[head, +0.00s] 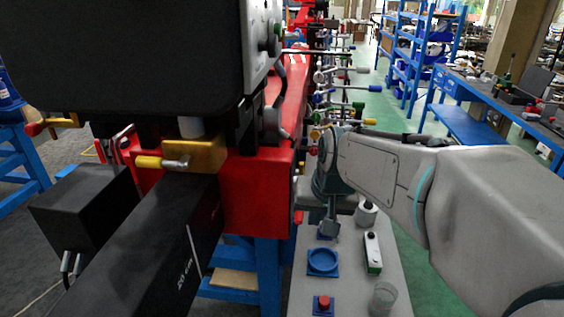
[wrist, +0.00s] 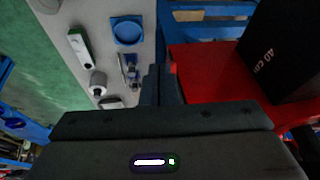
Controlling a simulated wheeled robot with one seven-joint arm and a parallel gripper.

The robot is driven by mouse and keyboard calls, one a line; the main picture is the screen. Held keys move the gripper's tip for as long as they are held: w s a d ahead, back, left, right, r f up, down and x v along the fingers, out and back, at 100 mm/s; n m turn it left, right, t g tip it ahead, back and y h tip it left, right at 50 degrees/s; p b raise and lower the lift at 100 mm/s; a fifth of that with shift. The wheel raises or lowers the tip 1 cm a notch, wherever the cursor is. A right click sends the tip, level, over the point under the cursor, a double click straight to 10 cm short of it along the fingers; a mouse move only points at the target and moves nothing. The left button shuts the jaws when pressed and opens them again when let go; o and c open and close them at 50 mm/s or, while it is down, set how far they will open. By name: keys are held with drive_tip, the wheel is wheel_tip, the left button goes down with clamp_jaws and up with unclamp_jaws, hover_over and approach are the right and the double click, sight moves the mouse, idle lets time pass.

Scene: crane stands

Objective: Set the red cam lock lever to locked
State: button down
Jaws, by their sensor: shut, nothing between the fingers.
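A lever with a red-orange grip (head: 35,128) sits on a brass block at the far left in the head view. A small red handle end (head: 299,217) shows low on the right side of the red machine body (head: 262,195). I cannot tell which of them is the cam lock lever, nor read its setting. My gripper (wrist: 161,78) is shut and empty in the wrist view, beside the edge of the red body. No red lever shows clearly in the wrist view.
A yellow-handled lever (head: 150,162) sits on a nearer brass block. The grey bench (head: 345,290) below my arm carries a blue ring (head: 323,262), a red button (head: 323,304), a white-green box (head: 373,252) and a clear cup (head: 383,298). Several coloured levers line the machine behind.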

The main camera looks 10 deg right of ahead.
wheel_tip(320, 180, up, 7)
drive_tip(key=w+p, duration=0.2)
drive_tip(key=p, duration=0.4)
approach(300, 213)
drive_tip(key=shift+m+t, duration=0.3)
drive_tip(key=shift+m, duration=0.1)
drive_tip(key=x, duration=0.7)
drive_tip(key=shift+s, duration=0.15)
drive_tip(key=shift+f+b, duration=0.1)
drive_tip(key=shift+b, duration=0.3)
